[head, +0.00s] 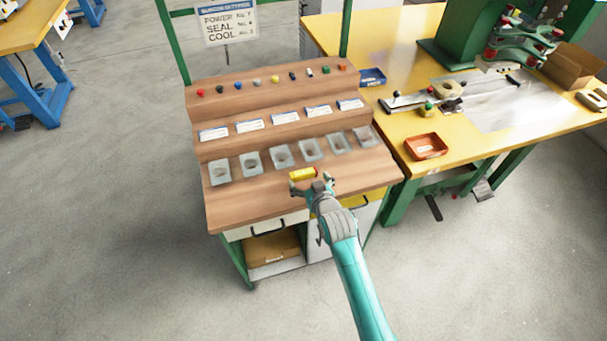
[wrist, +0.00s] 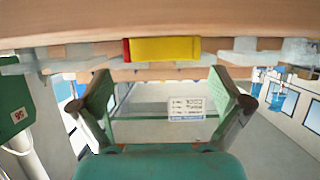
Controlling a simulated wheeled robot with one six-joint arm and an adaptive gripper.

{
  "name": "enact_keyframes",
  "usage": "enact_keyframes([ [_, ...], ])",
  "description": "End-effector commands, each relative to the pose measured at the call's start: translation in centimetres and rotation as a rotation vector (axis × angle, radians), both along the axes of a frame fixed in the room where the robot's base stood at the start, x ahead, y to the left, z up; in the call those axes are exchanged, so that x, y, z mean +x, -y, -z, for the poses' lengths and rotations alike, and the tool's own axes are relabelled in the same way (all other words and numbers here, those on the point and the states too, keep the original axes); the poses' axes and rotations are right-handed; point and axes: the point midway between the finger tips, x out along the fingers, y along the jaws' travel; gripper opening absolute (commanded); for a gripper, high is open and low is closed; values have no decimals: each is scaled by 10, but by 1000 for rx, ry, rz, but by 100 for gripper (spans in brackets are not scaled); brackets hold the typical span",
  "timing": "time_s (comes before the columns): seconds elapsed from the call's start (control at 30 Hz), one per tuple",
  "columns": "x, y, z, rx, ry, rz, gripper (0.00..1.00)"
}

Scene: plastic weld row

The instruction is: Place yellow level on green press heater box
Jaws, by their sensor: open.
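The yellow level (head: 302,174), a short yellow bar with a red end, lies on the lowest step of the wooden bench. It also shows in the wrist view (wrist: 165,49), ahead of the fingers. My gripper (head: 311,183) is open and empty, just on the near side of the level, its fingers apart; the wrist view shows both fingers (wrist: 166,88) spread wider than the level. The green press (head: 462,45) stands on the yellow table at upper right, partly cut off. I cannot tell which part is its heater box.
Several clear trays (head: 282,156) line the step behind the level. A settings sign (head: 228,22) stands above the stepped bench (head: 240,207). On the yellow table (head: 466,150) are an orange tray (head: 426,146), a blue tray (head: 372,77) and a cardboard box (head: 568,66).

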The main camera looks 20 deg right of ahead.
Motion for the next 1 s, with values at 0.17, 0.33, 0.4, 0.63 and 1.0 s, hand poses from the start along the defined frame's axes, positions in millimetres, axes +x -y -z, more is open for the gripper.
enact_keyframes([
  [0.17, 21, -2, 6, 0, 2, 0, 100],
  [0.33, 41, -2, 15, 0, 1, 0, 100],
  [0.4, 45, -2, 17, 0, 1, 0, 100],
  [0.63, 47, -2, 18, 0, 1, 0, 100],
  [1.0, 47, -2, 18, 0, 1, 0, 51],
])
